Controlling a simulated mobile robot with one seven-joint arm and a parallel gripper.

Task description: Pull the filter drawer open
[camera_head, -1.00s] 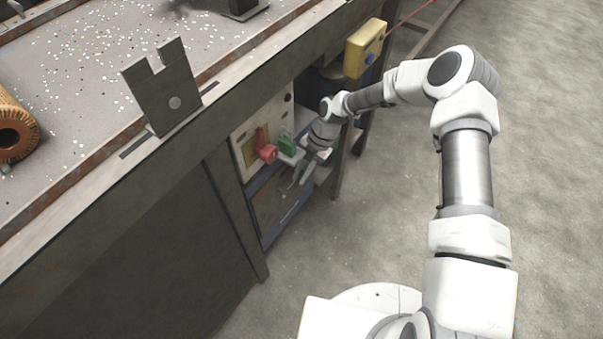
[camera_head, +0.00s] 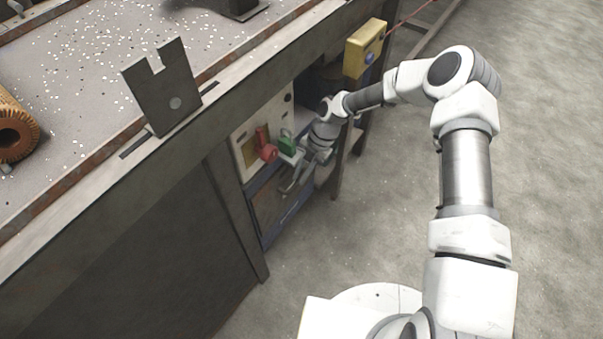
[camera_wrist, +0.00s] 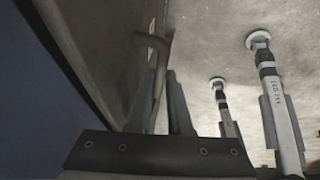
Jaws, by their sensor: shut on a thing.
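The filter drawer (camera_head: 272,212) is a dark front with a blue frame in the lower part of the cabinet under the bench. Its pale handle (camera_head: 289,187) stands at the front's upper right. My gripper (camera_head: 301,175) is at this handle, low beside the cabinet. In the wrist view the two fingers of my gripper (camera_wrist: 163,92) are close around a thin bar, the handle (camera_wrist: 159,70), with its bent end beyond the fingertips. The drawer's front looks near flush with the cabinet; any small gap is hard to judge.
A yellow box (camera_head: 365,48) hangs from the bench edge, and a bench leg (camera_head: 342,165) stands right of the drawer. Open floor lies to the right.

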